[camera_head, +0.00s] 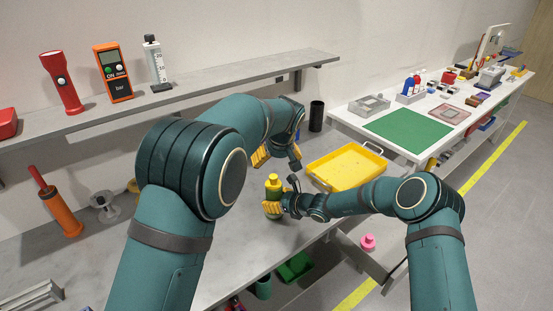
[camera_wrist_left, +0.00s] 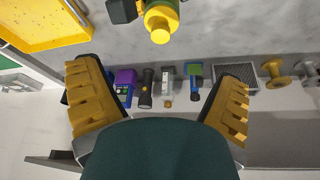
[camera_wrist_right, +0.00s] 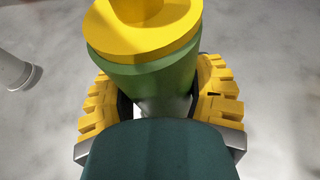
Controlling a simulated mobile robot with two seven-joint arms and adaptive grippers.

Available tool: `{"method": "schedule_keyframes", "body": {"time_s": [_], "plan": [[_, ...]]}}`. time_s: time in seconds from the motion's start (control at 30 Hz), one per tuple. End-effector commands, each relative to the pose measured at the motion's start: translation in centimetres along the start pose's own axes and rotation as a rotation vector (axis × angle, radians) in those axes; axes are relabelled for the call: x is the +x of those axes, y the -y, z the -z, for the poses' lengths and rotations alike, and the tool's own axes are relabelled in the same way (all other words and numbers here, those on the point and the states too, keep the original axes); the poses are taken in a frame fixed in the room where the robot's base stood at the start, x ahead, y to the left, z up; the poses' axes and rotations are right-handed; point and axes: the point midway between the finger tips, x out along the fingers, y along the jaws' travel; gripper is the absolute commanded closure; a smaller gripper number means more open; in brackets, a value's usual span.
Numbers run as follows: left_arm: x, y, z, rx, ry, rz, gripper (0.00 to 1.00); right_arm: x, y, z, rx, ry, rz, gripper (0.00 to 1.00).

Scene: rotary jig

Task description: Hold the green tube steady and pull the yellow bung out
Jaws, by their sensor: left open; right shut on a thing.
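The green tube (camera_head: 274,194) stands upright on the grey table with the yellow bung (camera_head: 274,180) seated in its top. My right gripper (camera_head: 271,209) is shut around the tube's side, and the right wrist view shows its yellow fingers on both sides of the green tube (camera_wrist_right: 150,83) below the yellow bung (camera_wrist_right: 140,30). My left gripper (camera_head: 277,156) is open and empty, above and behind the tube. In the left wrist view the bung (camera_wrist_left: 160,25) lies beyond the open fingertips (camera_wrist_left: 158,85), apart from them.
A yellow tray (camera_head: 345,167) lies to the right of the tube. A black cylinder (camera_head: 316,115) stands behind. A shelf (camera_head: 210,90) with a red flashlight (camera_head: 62,82), an orange meter (camera_head: 112,72) and a bottle (camera_head: 155,62) runs along the wall. An orange tool (camera_head: 62,212) stands at left.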

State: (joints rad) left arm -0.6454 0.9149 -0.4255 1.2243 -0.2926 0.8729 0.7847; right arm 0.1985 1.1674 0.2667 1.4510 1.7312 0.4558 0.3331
Motion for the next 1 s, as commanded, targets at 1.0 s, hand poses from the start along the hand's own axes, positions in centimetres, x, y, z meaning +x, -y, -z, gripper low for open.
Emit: {"method": "schedule_keyframes", "body": {"time_s": [1.0], "plan": [[11.6, 0.0, 0.0, 0.0, 0.0, -0.001, 0.08, 0.0, 0.0, -0.1, 0.0, 0.001, 0.0, 0.87]]}}
